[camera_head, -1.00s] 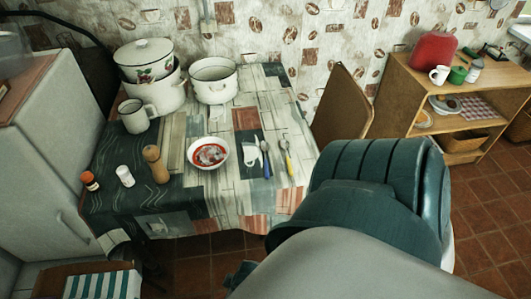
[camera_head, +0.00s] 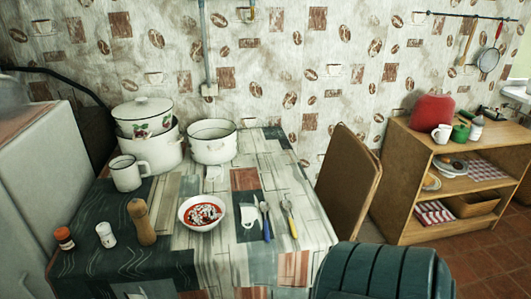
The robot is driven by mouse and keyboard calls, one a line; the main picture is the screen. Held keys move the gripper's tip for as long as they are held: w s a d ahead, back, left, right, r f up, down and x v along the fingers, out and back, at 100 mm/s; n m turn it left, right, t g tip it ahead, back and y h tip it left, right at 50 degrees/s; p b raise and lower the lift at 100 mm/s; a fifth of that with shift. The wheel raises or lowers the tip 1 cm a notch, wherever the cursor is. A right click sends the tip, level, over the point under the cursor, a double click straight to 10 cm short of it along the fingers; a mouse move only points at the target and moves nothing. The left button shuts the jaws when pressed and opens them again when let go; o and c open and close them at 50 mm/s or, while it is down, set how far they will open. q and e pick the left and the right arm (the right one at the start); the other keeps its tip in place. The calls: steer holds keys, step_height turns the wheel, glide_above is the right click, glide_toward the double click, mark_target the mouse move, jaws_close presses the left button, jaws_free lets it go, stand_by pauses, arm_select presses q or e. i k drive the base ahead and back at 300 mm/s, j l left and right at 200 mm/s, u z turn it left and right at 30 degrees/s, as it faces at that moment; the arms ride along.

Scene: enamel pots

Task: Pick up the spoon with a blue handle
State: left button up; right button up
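The spoon with a blue handle (camera_head: 266,222) lies on the table to the right of the bowl, its handle end toward the front of the table. A utensil with a yellow handle (camera_head: 290,219) lies beside it on the right, apart from it. A small white item (camera_head: 249,216) lies close on its left; I cannot tell exactly what it is. Neither of my grippers is in view, and nothing touches the spoon.
The patterned table (camera_head: 215,264) holds a white bowl (camera_head: 203,213) of red food, a mug (camera_head: 127,173), a lidded pot (camera_head: 143,118), an open pot (camera_head: 212,142) and shakers at the left. A chair (camera_head: 348,182) stands at its right side, with a wooden shelf (camera_head: 398,190) beyond.

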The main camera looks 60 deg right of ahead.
mark_target(264, 207)
steer(key=i+j, duration=0.3)
steer(key=j+z, duration=0.1)
steer(key=z, duration=2.05)
